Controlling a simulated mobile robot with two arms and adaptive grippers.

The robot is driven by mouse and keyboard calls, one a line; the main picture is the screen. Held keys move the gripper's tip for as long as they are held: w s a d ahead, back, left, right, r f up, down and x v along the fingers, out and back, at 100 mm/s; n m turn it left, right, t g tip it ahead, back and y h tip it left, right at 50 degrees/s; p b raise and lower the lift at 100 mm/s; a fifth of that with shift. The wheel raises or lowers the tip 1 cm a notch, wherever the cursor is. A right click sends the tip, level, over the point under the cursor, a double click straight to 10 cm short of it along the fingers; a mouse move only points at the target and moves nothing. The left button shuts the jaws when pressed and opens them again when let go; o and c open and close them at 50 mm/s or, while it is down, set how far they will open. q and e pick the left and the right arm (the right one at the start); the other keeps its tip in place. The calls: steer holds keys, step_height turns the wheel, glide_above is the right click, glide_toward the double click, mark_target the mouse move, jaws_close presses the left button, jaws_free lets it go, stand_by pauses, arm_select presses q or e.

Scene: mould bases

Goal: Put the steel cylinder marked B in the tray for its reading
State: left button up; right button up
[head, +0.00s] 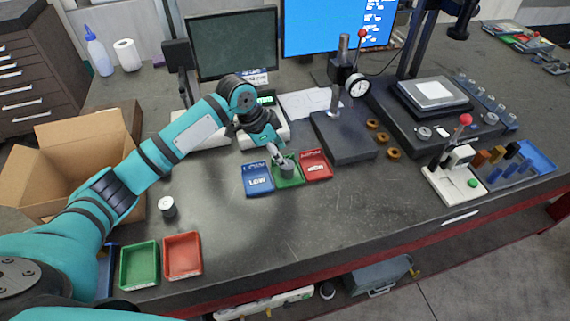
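A grey steel cylinder (288,171) is at the green middle tray (293,182) of a row of three. My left gripper (279,157) reaches down to its top, and its fingers are too small to tell whether they are closed on it. I cannot tell whether the cylinder rests on the tray floor. The blue tray (258,187), labelled LOW, is to its left and the red tray (316,172) to its right. Another cylinder (167,207) stands on the bench at left. No letter is legible on either cylinder. My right gripper is out of view.
A device with a lit green display (265,100) stands behind my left wrist. A dial gauge stand (345,140) is right of the trays. Another green tray (139,266) and red tray (182,256) are at front left, near an open cardboard box (70,150). The front middle bench is clear.

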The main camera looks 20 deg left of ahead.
arm_select(q)
steer(key=shift+b+v, duration=0.45)
steer(key=shift+v, duration=2.3)
